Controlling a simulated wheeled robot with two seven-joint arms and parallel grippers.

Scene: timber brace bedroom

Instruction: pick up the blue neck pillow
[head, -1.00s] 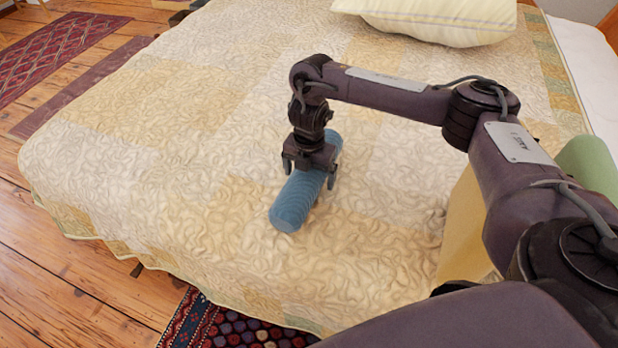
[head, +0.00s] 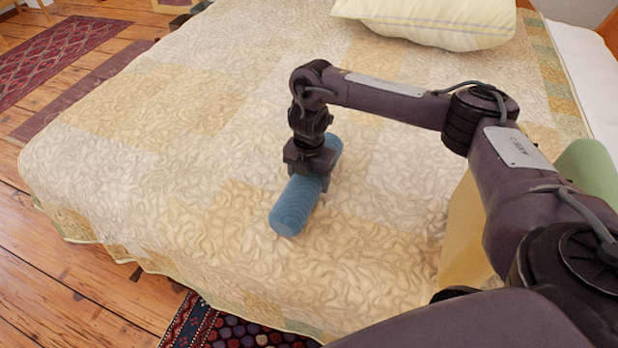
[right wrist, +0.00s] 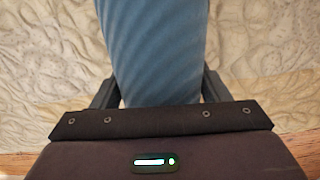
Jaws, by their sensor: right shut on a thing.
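The blue neck pillow (head: 294,205) is a ribbed blue cylinder lying on the bed quilt. My right gripper (head: 311,178) points down over its middle and is shut on it, with the fingers at its two sides. The gripper's body hides the middle of the pillow in the head view. In the right wrist view the pillow (right wrist: 158,55) runs up between the two fingers (right wrist: 160,92). The pillow appears to rest on the quilt; I cannot tell any gap under it. My left gripper is not in view.
The quilted bed (head: 200,130) is clear around the blue pillow. A pale yellow striped pillow (head: 435,18) lies at the far end. A yellow thing (head: 462,235) and a green thing (head: 590,170) are partly behind my right arm. Patterned rugs (head: 235,328) lie on the wooden floor.

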